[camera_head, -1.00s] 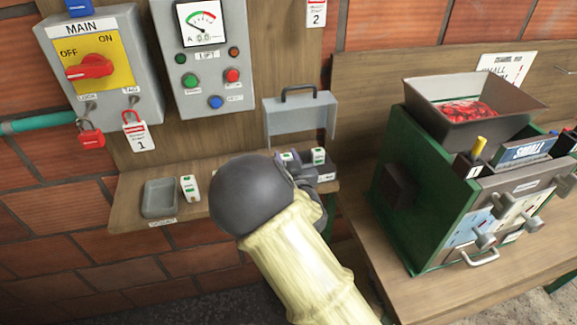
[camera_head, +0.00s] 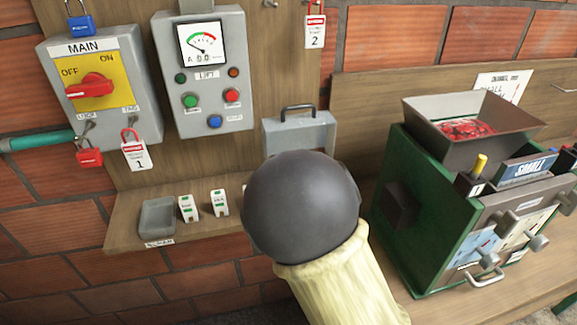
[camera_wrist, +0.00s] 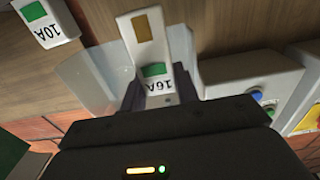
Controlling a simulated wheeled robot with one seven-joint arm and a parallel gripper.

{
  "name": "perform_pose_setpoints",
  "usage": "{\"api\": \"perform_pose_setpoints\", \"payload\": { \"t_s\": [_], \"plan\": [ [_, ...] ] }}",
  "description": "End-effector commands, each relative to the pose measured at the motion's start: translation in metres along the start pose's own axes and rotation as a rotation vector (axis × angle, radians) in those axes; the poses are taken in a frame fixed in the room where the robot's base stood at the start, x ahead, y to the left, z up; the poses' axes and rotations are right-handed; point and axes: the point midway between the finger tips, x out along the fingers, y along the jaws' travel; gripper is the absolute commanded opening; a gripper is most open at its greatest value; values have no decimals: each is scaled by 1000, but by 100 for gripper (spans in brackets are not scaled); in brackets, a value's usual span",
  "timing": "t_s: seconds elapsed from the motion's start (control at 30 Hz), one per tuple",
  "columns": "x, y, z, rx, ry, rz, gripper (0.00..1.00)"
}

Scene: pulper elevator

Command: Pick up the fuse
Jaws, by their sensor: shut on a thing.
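A white fuse marked 16A (camera_wrist: 158,87), with a green patch and a brass-coloured contact, is between the fingers of my gripper (camera_wrist: 160,97) in the wrist view. The gripper is shut on it. Another white fuse, marked 10A (camera_wrist: 48,22), lies apart at the upper left of that view. In the head view, two white fuses with green marks (camera_head: 188,208) (camera_head: 219,203) stand on the wooden shelf. My gripper and the held fuse are hidden there behind my dark wrist joint.
A grey tray (camera_head: 157,231) sits at the shelf's left. A grey cover with a handle (camera_head: 290,134) is behind my arm. The MAIN switch box (camera_head: 122,110) and LIFT control box (camera_head: 205,125) are on the wall above. A green machine (camera_head: 425,215) stands at the right.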

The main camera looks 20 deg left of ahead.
Motion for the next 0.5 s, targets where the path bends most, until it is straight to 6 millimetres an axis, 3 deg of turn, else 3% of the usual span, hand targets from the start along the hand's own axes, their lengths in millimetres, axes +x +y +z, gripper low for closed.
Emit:
{"api": "perform_pose_setpoints", "payload": {
  "t_s": [0.5],
  "plan": [
    [-114, 0, 3, 5, 5, -2, 7]
  ]
}}
